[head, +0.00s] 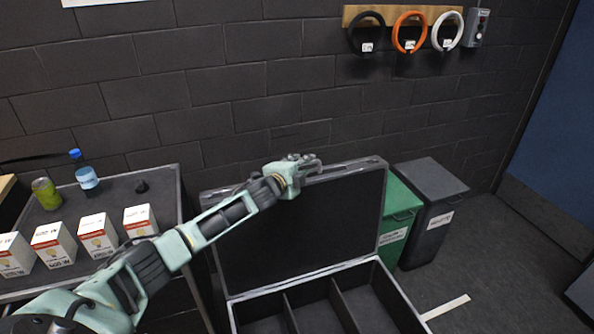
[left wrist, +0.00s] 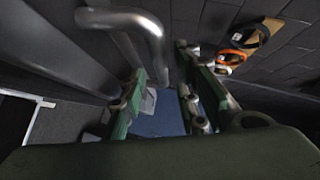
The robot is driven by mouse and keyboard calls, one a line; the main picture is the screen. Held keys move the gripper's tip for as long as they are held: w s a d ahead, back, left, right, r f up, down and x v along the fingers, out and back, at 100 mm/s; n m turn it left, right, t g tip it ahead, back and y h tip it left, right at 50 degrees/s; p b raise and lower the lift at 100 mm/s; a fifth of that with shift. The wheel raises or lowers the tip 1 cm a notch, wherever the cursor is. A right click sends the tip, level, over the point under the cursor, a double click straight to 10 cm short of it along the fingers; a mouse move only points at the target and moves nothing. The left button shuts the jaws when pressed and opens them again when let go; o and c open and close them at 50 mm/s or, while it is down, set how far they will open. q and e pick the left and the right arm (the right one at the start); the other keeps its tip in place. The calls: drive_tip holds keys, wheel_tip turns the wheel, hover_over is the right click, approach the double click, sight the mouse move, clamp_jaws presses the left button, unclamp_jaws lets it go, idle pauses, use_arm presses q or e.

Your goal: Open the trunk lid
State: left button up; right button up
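The trunk (head: 428,327) is a black case with silver metal edges, at the lower middle of the head view. Its lid (head: 300,228) stands raised, roughly upright, at the back. The open trunk shows dark compartments inside. My left gripper (head: 308,165) is at the lid's top edge, its arm crossing in front of the lid. In the left wrist view its two fingers (left wrist: 160,105) are apart with nothing seen between them. A bent grey bar (left wrist: 150,28) shows close beside them; I cannot tell whether they touch it. My right gripper is in neither view.
A table (head: 165,182) at left holds several small boxes (head: 98,235), a green can (head: 46,193) and a blue-capped bottle (head: 86,175). Green (head: 393,222) and dark grey bins (head: 432,215) stand right of the lid. A brick wall is behind; floor at right is mostly clear.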

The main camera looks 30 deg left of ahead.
use_arm(q)
drive_tip(key=v, duration=1.1)
drive_tip(key=shift+s, duration=0.4)
